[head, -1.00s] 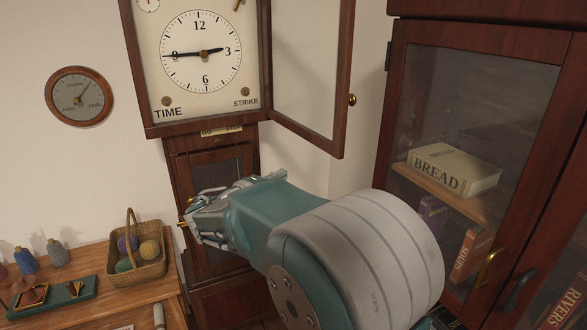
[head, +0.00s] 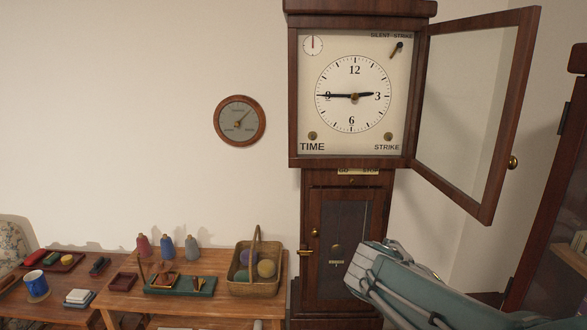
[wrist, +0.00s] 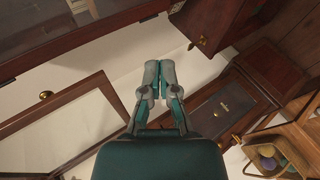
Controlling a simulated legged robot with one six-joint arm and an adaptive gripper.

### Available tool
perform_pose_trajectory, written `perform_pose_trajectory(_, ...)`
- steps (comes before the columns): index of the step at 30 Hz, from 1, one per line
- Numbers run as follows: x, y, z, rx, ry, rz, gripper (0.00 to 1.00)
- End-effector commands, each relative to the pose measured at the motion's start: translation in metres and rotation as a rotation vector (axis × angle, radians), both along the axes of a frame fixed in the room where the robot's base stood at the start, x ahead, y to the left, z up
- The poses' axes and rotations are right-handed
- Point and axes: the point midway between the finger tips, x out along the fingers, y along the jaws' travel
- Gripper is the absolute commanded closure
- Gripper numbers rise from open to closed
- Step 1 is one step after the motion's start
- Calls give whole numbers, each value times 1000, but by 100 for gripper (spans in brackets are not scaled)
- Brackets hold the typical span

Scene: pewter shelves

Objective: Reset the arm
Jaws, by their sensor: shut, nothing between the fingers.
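My gripper (wrist: 159,75) shows in the middle of the wrist view with its two grey fingertips together and nothing between them. In the head view my arm comes in from the lower right, with my gripper (head: 372,268) in front of the lower case of the tall clock (head: 311,190). I cannot tell from the head view how far it is from the clock.
The clock's glass door (head: 527,75) stands open to the right, with a brass knob (head: 513,162). A wicker basket (head: 252,287) of yarn balls stands on a wooden table (head: 123,300) at the lower left. A dark cabinet (head: 555,190) stands at the right edge. A round wall gauge (head: 240,121) hangs left.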

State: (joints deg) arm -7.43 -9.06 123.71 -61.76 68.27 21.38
Motion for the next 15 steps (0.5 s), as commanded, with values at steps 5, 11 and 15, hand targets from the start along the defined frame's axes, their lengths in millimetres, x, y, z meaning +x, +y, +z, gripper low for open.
perform_pose_trajectory(5, -40, 11, -15, 203, -6, -20, 100)
perform_pose_trajectory(11, -76, 32, -30, 429, -39, -23, 100)
perform_pose_trajectory(15, -97, 51, -39, 584, -79, -15, 100)
